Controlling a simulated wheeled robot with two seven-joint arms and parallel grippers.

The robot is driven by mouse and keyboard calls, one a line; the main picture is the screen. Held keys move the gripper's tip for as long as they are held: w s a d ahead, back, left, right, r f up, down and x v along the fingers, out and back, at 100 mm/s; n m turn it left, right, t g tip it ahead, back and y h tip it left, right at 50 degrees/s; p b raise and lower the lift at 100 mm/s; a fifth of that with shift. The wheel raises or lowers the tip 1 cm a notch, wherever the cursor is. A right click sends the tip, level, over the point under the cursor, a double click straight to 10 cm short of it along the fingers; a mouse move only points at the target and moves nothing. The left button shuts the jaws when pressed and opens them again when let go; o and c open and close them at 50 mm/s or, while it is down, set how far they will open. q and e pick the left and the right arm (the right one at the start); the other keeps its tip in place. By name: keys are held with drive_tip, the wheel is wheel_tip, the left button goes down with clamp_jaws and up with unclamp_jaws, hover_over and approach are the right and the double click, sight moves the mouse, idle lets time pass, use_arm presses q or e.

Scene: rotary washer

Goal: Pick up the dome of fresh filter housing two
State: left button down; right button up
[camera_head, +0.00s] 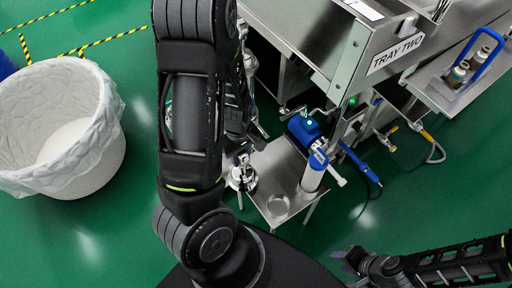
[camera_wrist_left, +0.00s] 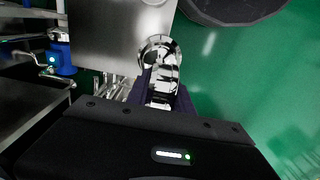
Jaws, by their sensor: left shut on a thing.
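My left gripper (camera_head: 240,156) is by the left edge of the small steel table, partly hidden behind my own arm. In the left wrist view its dark fingers (camera_wrist_left: 162,98) are shut on a shiny metal housing part (camera_wrist_left: 160,60). This part has a round flange at its far end and also shows in the head view (camera_head: 243,179), beside the table edge. I cannot tell whether it is only the dome or a whole housing. My right gripper (camera_head: 354,260) is low in the head view, away from the table; its opening is unclear.
The small steel table (camera_head: 272,168) has a faint round mark near its front. A blue pump unit (camera_head: 304,128) and a white cylinder (camera_head: 314,172) stand at its right. A white lined bin (camera_head: 62,125) is at left. A blue-handled carrier (camera_head: 472,68) sits at upper right.

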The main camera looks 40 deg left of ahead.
use_arm(q)
drive_tip(key=s+a, duration=0.2)
drive_tip(key=s, duration=0.6)
drive_tip(key=shift+a, duration=0.25)
drive_tip(key=shift+w, duration=0.15)
